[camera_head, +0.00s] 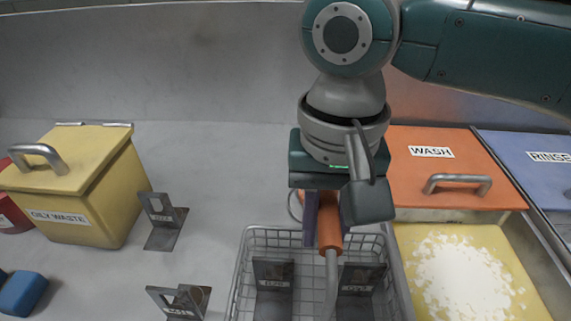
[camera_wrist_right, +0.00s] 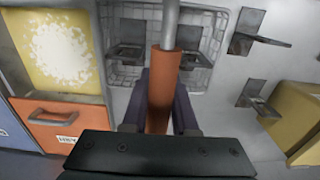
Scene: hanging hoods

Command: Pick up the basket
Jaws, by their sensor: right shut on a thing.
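The wire mesh basket (camera_head: 247,266) stands on the grey surface at the bottom middle of the head view. Two dark metal brackets (camera_head: 273,290) sit inside it. Its metal handle bar carries an orange grip (camera_head: 330,232). My right gripper (camera_head: 322,222) is shut on this orange grip, with its purple fingers at both sides. In the right wrist view the orange grip (camera_wrist_right: 162,88) runs between the fingers, and the basket mesh (camera_wrist_right: 200,45) shows beyond. My arm hides part of the basket's back. I cannot tell whether the basket touches the surface. My left gripper is not in view.
Two loose brackets (camera_head: 163,222) (camera_head: 180,302) stand left of the basket. A yellow oily waste bin (camera_head: 75,190) is at the left, near a blue object (camera_head: 20,292). At right are an orange WASH lid (camera_head: 425,165), an open yellow tank (camera_head: 465,270) and a blue RINSE lid (camera_head: 535,165).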

